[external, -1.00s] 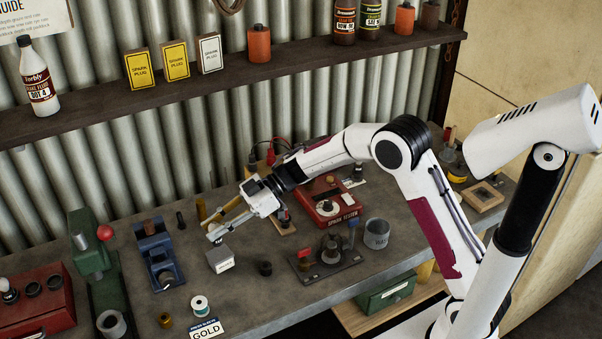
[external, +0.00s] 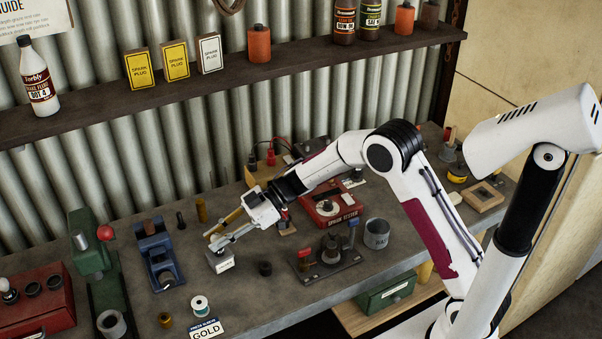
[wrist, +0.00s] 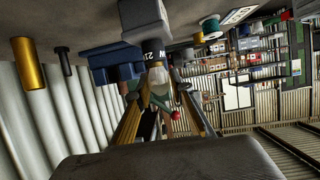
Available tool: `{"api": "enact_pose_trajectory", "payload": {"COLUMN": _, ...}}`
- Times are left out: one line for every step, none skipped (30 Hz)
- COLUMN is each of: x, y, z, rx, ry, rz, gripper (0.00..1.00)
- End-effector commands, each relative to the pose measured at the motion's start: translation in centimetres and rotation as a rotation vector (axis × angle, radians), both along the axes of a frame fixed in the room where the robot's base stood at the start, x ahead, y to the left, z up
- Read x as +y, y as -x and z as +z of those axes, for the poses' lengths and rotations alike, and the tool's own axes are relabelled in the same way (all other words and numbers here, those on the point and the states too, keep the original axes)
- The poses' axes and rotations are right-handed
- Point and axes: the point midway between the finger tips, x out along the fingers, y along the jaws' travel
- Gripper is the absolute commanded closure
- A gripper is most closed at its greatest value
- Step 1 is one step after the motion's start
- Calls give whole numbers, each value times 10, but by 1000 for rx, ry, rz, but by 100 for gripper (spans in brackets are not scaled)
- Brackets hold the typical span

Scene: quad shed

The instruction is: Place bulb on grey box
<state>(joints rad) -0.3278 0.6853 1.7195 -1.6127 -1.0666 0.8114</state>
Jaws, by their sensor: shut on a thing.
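The bulb (wrist: 160,80) shows in the wrist view between my fingers, its clear glass toward me and its dark base marked "21W" toward the box. The grey box (external: 222,266) stands on the bench at centre left. It also shows in the wrist view (wrist: 141,14), right behind the bulb's base. My gripper (external: 215,246) is shut on the bulb, with its fingertips just over the box top. The bulb's base appears to be at or very near the box top; I cannot tell if they touch.
A blue vise (external: 157,258) stands left of the box, and a brass cylinder (external: 201,210) stands behind. A thread spool (external: 200,306) lies in front.

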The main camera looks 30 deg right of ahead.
Motion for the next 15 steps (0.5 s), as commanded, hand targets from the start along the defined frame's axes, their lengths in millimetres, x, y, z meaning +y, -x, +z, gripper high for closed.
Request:
{"api": "enact_pose_trajectory", "payload": {"x": 0, "y": 0, "z": 0, "rx": 0, "ry": 0, "rz": 0, "gripper": 99}}
{"api": "enact_pose_trajectory", "payload": {"x": 0, "y": 0, "z": 0, "rx": 0, "ry": 0, "rz": 0, "gripper": 99}}
{"api": "enact_pose_trajectory", "payload": {"x": 0, "y": 0, "z": 0, "rx": 0, "ry": 0, "rz": 0, "gripper": 99}}
{"api": "enact_pose_trajectory", "payload": {"x": 0, "y": 0, "z": 0, "rx": 0, "ry": 0, "rz": 0, "gripper": 99}}
{"api": "enact_pose_trajectory", "payload": {"x": 0, "y": 0, "z": 0, "rx": 0, "ry": 0, "rz": 0, "gripper": 99}}
{"api": "enact_pose_trajectory", "payload": {"x": 0, "y": 0, "z": -1, "rx": 0, "ry": 0, "rz": 0, "gripper": 99}}
{"api": "enact_pose_trajectory", "payload": {"x": 0, "y": 0, "z": -1, "rx": 0, "ry": 0, "rz": 0, "gripper": 99}}
{"api": "enact_pose_trajectory", "payload": {"x": 0, "y": 0, "z": -2, "rx": 0, "ry": 0, "rz": 0, "gripper": 99}}
{"api": "enact_pose_trajectory", "payload": {"x": 0, "y": 0, "z": -3, "rx": 0, "ry": 0, "rz": 0, "gripper": 99}}
{"api": "enact_pose_trajectory", "payload": {"x": 0, "y": 0, "z": -3, "rx": 0, "ry": 0, "rz": 0, "gripper": 75}}
{"api": "enact_pose_trajectory", "payload": {"x": 0, "y": 0, "z": -3, "rx": 0, "ry": 0, "rz": 0, "gripper": 68}}
{"api": "enact_pose_trajectory", "payload": {"x": 0, "y": 0, "z": -3, "rx": 0, "ry": 0, "rz": 0, "gripper": 61}}
{"api": "enact_pose_trajectory", "payload": {"x": 0, "y": 0, "z": -3, "rx": 0, "ry": 0, "rz": 0, "gripper": 61}}
{"api": "enact_pose_trajectory", "payload": {"x": 0, "y": 0, "z": -3, "rx": 0, "ry": 0, "rz": 0, "gripper": 61}}
{"api": "enact_pose_trajectory", "payload": {"x": 0, "y": 0, "z": -3, "rx": 0, "ry": 0, "rz": 0, "gripper": 61}}
